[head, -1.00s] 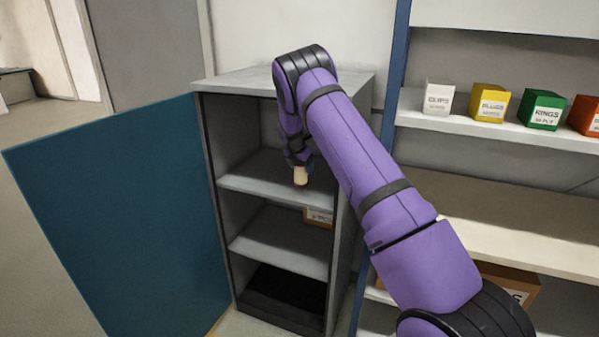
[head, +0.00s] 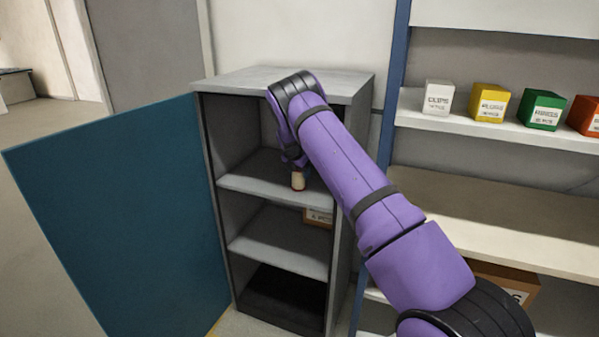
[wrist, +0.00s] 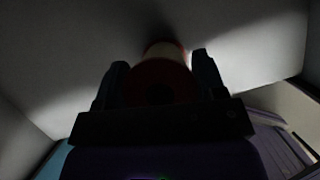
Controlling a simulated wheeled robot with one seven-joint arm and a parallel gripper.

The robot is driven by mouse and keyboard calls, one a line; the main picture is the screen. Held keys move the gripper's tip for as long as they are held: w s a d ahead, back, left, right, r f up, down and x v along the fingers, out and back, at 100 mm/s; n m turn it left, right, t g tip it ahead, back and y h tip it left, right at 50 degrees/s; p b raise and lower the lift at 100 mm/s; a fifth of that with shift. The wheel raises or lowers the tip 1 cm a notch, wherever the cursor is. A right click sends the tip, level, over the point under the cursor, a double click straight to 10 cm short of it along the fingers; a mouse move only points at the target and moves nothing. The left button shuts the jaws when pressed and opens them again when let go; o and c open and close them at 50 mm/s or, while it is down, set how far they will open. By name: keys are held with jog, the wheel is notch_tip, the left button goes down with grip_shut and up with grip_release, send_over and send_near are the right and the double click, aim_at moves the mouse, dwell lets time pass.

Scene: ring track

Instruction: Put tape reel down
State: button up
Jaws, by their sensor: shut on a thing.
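The tape reel (head: 298,182) is a small cream cylinder with a red lower edge. It is upright in the head view, at the upper shelf (head: 246,184) of the open grey cabinet. My gripper (head: 294,163) is shut on the reel from above; its fingers are partly hidden by my wrist. In the dark wrist view, the reel's cream and red parts (wrist: 162,50) show between the two dark fingers of my gripper (wrist: 160,68). I cannot tell whether the reel touches the shelf.
The cabinet's teal door (head: 115,210) stands open on the left. A brown labelled box (head: 318,216) sits on the shelf below, partly hidden by my arm. The upper shelf looks clear left of the reel. A rack (head: 500,130) with several coloured boxes stands on the right.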

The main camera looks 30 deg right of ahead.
jog(key=o, duration=1)
